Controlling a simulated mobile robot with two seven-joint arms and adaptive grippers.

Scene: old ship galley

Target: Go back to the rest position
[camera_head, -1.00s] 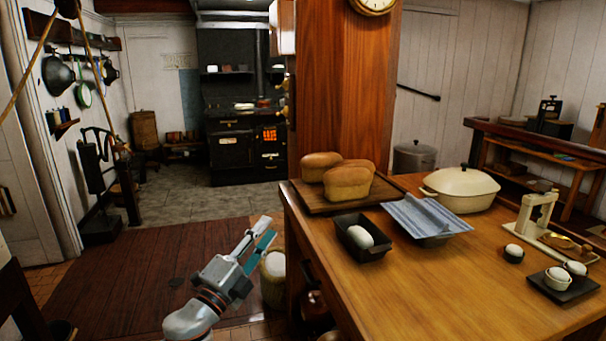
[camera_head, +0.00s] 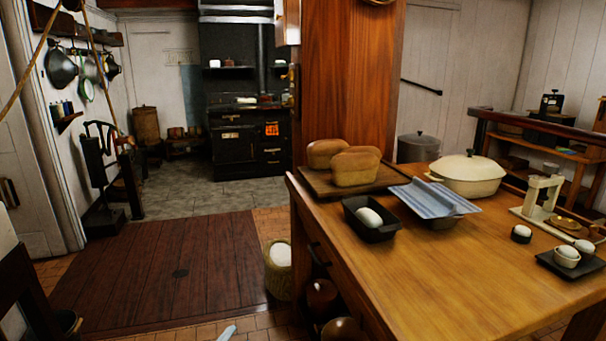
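Only a small pale tip (camera_head: 228,332) shows at the bottom edge of the head view, over the tiled floor. It looks like the end of my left gripper; the rest is below the frame, so its opening cannot be seen. Nothing is visible held at the tip. My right gripper is not in view. The tip is apart from the wooden table (camera_head: 460,285), to the left of it and lower.
The table holds loaves (camera_head: 355,167) on a board, a dark pan (camera_head: 370,219) with dough, a cloth-covered pan (camera_head: 433,197), a cream casserole (camera_head: 467,174) and a scale (camera_head: 541,199). A basket (camera_head: 278,270) stands beside the table.

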